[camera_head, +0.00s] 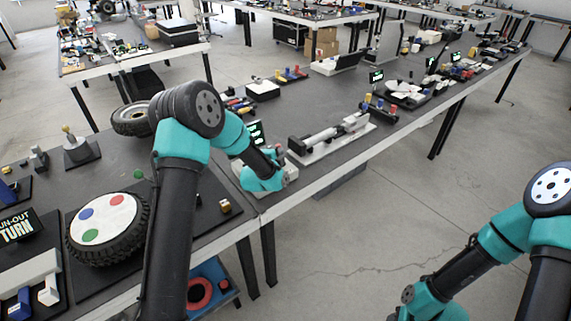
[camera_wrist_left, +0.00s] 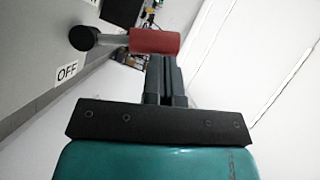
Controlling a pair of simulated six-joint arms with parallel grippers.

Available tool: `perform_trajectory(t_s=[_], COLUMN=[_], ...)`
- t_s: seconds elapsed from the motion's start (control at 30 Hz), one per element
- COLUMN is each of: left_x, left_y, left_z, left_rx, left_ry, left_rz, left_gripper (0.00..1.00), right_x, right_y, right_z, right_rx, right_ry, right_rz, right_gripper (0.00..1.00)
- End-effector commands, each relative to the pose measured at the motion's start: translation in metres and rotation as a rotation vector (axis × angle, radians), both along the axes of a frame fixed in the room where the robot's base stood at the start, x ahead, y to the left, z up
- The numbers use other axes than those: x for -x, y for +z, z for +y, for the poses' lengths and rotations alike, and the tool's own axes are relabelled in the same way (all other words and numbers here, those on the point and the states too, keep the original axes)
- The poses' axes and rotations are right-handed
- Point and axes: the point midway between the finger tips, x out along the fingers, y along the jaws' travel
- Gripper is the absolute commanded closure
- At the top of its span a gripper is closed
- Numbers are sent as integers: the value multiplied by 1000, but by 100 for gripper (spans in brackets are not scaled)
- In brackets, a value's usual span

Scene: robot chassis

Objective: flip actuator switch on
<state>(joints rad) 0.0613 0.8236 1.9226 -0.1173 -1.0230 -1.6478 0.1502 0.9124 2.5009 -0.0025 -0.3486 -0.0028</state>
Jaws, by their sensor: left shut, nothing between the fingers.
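The switch lever shows in the left wrist view with a red cylindrical handle (camera_wrist_left: 155,41), a grey rod and a black pivot knob (camera_wrist_left: 83,38). It lies sideways in the picture, and a white OFF label (camera_wrist_left: 67,72) is on the grey panel below the pivot. My left gripper (camera_wrist_left: 165,62) is shut and empty, its fingertips right at the lower side of the red handle; whether they touch I cannot tell. In the head view my left wrist covers most of the switch's light base (camera_head: 291,173). My right gripper is outside the view.
A small screen with green text (camera_head: 256,133) stands behind my left wrist. A long linear actuator (camera_head: 330,136) on a pale base lies to the right on the dark table. A wheel with coloured discs (camera_head: 107,228) is at left.

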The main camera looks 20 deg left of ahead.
Motion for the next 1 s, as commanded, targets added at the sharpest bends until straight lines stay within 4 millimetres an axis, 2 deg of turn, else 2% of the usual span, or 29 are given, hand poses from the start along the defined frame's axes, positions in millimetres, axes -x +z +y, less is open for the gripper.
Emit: perform_trajectory(t_s=[0.5, 0.67, 0.93, 1.0], left_x=[-1, 2, 27, 40], left_y=[1, 2, 14, 16], left_z=[3, -2, -33, -30], left_rx=[-1, -1, -1, -2], left_ry=[3, 1, -13, -11], left_rz=[-2, -3, -1, 0], left_gripper=[100, 100, 100, 100], right_x=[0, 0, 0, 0], right_y=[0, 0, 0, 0], right_z=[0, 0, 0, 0], right_rx=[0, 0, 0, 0], right_ry=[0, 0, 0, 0], right_rz=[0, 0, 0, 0], right_gripper=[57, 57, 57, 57])
